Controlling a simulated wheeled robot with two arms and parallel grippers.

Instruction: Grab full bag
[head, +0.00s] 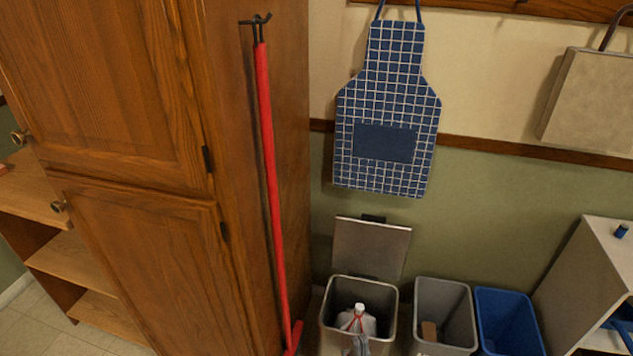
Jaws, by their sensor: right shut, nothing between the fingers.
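A full white bag (367,323) with a gathered top and red ties sits inside the open grey bin (386,333) at the bottom centre. The bin's lid (371,249) stands up against the wall behind it. My right gripper (357,340) shows only in small part at the bottom edge, in front of the bag in the picture. It is shut and empty. I cannot tell whether it touches the bag. My left gripper is not in view.
A grey bin (443,295) with a brown item inside and a blue bin (508,320) stand to the right. A white cabinet (580,270) is farther right. A red-handled broom (267,150) hangs on the wooden cupboard (130,260) at left. An apron (388,100) hangs above.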

